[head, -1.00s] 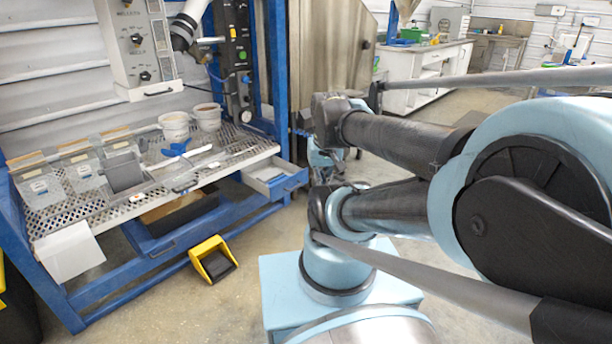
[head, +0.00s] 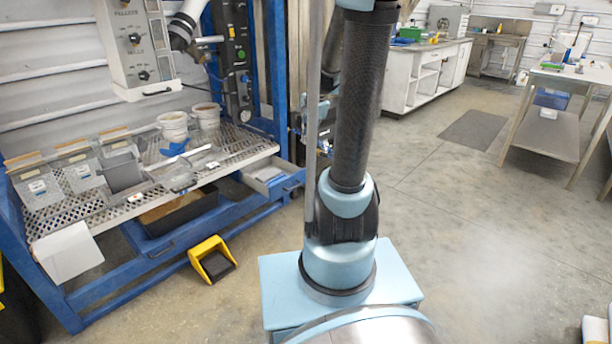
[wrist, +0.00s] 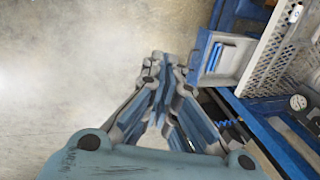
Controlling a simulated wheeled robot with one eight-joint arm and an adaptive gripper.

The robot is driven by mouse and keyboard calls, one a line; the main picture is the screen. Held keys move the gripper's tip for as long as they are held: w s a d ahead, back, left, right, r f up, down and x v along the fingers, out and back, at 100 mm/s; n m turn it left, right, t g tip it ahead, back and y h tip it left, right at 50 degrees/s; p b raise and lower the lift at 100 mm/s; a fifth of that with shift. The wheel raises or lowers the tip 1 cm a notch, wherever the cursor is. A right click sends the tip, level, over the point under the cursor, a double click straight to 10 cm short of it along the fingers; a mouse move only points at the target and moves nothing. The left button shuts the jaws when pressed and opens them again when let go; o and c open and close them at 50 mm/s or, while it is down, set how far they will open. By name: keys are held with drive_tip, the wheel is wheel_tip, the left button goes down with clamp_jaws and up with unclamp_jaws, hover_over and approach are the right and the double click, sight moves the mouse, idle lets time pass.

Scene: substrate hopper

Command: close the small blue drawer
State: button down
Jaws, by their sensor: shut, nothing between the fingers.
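The small blue drawer (head: 268,174) stands open at the right end of the bench, with its blue front pulled out beyond the perforated top. In the wrist view the drawer (wrist: 224,56) is right of my fingertips. My gripper (wrist: 161,61) is shut and empty, and its tips point up the picture, just left of the drawer front. They look close to it, but I cannot tell whether they touch. In the head view my upright arm hides most of the area right of the drawer, and I cannot make out the gripper clearly.
The blue-framed bench (head: 70,318) carries tubs (head: 173,126), bins and a scoop. A larger lower blue drawer (head: 160,246) also stands out, with a dark box in it. A yellow-and-black pedal (head: 212,260) lies on the floor.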

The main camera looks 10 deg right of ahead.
sight(306, 172)
drive_tip(key=w+d+f+m+y, duration=0.1)
drive_tip(key=w+d+f+m, duration=0.4)
drive_tip(key=w+f, duration=0.55)
drive_tip(key=w+d+f+m, duration=0.2)
drive_tip(key=w+f+m, duration=0.5)
drive_tip(key=w, duration=0.7)
drive_tip(key=shift+w+a+f+m+t, duration=0.2)
drive_tip(key=shift+w+f+m, duration=0.55)
drive_tip(key=shift+w+f, duration=1.95)
drive_tip(key=shift+w+a+f+m+t, duration=0.15)
drive_tip(key=shift+w+f+m, duration=0.9)
drive_tip(key=shift+f, duration=2.95)
drive_tip(key=shift+w+a+f+m+t, duration=0.2)
drive_tip(key=shift+w+f+m, duration=0.3)
drive_tip(key=shift+w+f, duration=2.3)
drive_tip(key=shift+s+d+f, duration=0.1)
drive_tip(key=shift+s+f, duration=0.4)
drive_tip(key=shift+s, duration=0.05)
